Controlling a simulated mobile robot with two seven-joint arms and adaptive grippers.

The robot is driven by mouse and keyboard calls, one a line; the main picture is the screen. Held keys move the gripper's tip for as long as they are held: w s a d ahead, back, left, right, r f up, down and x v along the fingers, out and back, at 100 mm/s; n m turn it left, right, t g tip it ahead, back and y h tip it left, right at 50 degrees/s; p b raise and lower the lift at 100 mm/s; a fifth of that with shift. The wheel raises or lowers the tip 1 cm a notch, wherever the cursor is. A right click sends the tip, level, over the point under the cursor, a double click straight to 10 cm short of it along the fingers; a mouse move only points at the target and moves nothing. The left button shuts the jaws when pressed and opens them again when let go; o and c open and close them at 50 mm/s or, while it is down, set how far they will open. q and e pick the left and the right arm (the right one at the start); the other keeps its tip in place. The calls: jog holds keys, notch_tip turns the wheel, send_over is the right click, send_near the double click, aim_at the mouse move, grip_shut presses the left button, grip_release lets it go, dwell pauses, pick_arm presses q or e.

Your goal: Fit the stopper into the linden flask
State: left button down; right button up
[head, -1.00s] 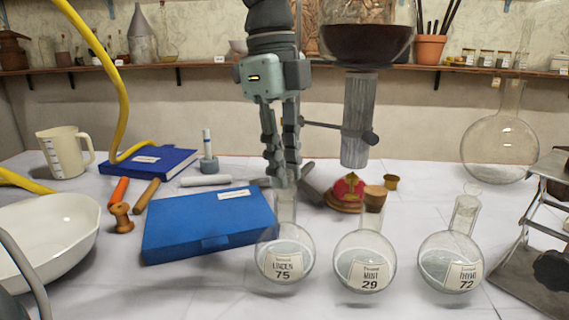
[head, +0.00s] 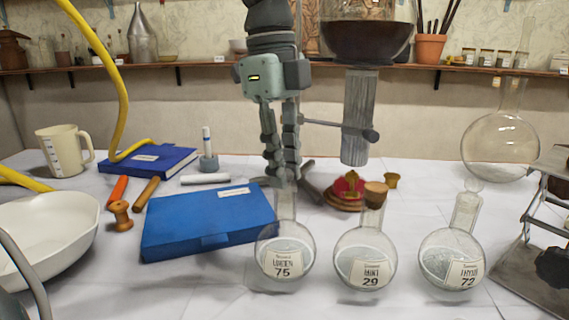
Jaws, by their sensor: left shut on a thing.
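The linden flask (head: 285,252), a round clear flask labelled 75, stands upright on the white table at the front centre. My left gripper (head: 283,182) points down at the top of its narrow neck. Its fingers are closed together on something small; the fingers hide it, so the stopper does not show clearly. I cannot tell whether it touches the neck or sits inside it. My right gripper is not in view.
The mint flask (head: 364,255), with a cork (head: 376,193) at its neck, and the thyme flask (head: 451,255) stand to the right. A blue box (head: 207,222) lies close left. Free table lies left of the linden flask, in front of the box.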

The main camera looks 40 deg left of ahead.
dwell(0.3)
pick_arm(q)
jog(key=c, duration=0.9)
grip_release()
jog(key=shift+r+p, duration=2.5)
jog(key=shift+r, duration=1)
